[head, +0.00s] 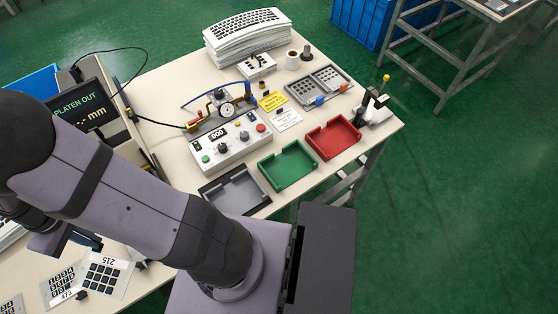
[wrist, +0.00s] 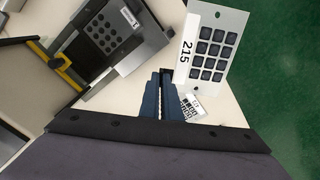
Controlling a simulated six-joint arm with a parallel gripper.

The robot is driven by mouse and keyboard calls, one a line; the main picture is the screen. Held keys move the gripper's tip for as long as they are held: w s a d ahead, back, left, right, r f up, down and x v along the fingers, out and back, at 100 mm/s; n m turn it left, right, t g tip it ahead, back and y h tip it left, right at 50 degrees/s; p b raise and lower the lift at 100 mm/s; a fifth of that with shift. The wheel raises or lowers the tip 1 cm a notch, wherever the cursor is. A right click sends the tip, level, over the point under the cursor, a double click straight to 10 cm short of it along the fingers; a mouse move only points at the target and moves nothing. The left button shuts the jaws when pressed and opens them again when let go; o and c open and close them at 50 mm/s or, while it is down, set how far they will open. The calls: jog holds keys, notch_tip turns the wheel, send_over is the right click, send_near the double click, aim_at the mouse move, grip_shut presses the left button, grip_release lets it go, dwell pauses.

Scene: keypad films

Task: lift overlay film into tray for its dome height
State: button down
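The overlay film marked 215 (head: 105,272) has dark keys and a white label strip; it shows large in the wrist view (wrist: 212,45). My gripper (wrist: 165,74) has its blue fingers close together beside the film's label strip. I cannot tell whether they grip it. In the head view my arm mostly hides the gripper. Another keypad film (wrist: 118,28) lies in the dark machine at the left of the wrist view. A grey tray (head: 236,190), a green tray (head: 288,166) and a red tray (head: 334,138) stand in a row, looking empty.
A screen (head: 80,108) reads "PLATEN OUT" and "-- mm". More films, one marked 473 (head: 64,285), lie at the lower left. A stack of keypad sheets (head: 245,38) stands at the back.

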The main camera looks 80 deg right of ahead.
jog(key=shift+d, duration=0.1)
jog(key=s+d+f+m, duration=0.1)
jog(key=s+d+m, duration=0.5)
jog(key=d, duration=0.8)
jog(key=s+d+f+m, duration=0.1)
jog(key=s+d+m, duration=0.3)
jog(key=s+d, duration=0.7)
jog(key=s+d+f+m, duration=0.1)
jog(key=s+d+m, duration=0.3)
jog(key=s, duration=0.7)
jog(key=s+d+f+m+p, duration=0.1)
jog(key=s+d+f+m, duration=0.1)
jog(key=s+d+m, duration=0.2)
jog(key=s+d+f+m, duration=0.1)
jog(key=s+d+m, duration=0.3)
jog(key=s+m, duration=0.5)
jog(key=shift+s+d+f+p, duration=0.2)
jog(key=shift+s+p, duration=0.1)
jog(key=shift+s, duration=4.15)
jog(key=shift+r, duration=0.1)
